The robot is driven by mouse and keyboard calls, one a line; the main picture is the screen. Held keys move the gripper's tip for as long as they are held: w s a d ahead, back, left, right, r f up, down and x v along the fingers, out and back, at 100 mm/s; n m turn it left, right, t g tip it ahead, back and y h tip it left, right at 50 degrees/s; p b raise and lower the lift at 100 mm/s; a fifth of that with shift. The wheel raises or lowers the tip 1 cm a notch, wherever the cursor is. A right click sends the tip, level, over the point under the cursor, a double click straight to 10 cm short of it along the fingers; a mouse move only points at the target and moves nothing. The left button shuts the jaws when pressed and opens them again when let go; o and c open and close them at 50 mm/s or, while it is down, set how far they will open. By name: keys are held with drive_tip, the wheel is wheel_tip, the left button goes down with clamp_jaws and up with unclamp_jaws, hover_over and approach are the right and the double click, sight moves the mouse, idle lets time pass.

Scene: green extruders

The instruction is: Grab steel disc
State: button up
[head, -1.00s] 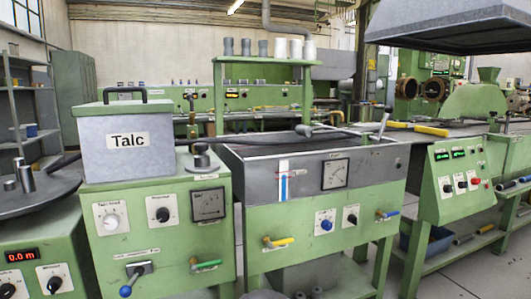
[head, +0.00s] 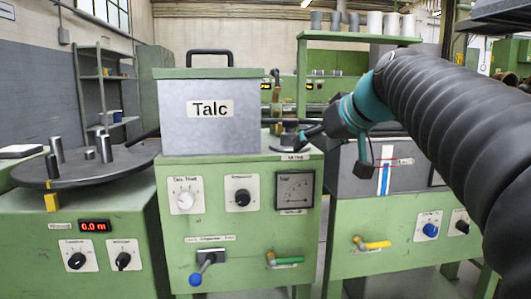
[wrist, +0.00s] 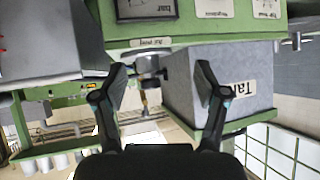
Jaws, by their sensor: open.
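The steel disc (head: 284,148) lies on top of the green cabinet, just right of the talc box (head: 210,118). It is dark grey with a smaller raised part in its middle. My gripper (head: 308,134) reaches in from the right at about disc height and partly overlaps it in the head view. In the wrist view, which is upside down, my gripper (wrist: 159,72) is open, with a finger on each side. The disc (wrist: 146,62) shows ahead between the fingers, left of the talc box. No contact with it is clear.
The talc box (wrist: 205,85) stands close beside the disc and behind the right finger in the wrist view. A grey water tank (head: 405,180) is on the right. A round dark table (head: 85,168) with several metal cylinders is at the left.

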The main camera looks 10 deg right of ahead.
drive_tip(key=n+t+y+b, duration=0.1)
drive_tip(key=n+t+b, duration=0.1)
approach(295, 121)
drive_tip(key=s, duration=0.1)
drive_tip(key=x, duration=0.8)
drive_tip(key=shift+w+d+r, duration=0.1)
drive_tip(key=shift+w+r, duration=0.1)
drive_tip(key=shift+x, duration=2.7)
drive_tip(key=shift+s, duration=0.1)
clamp_jaws()
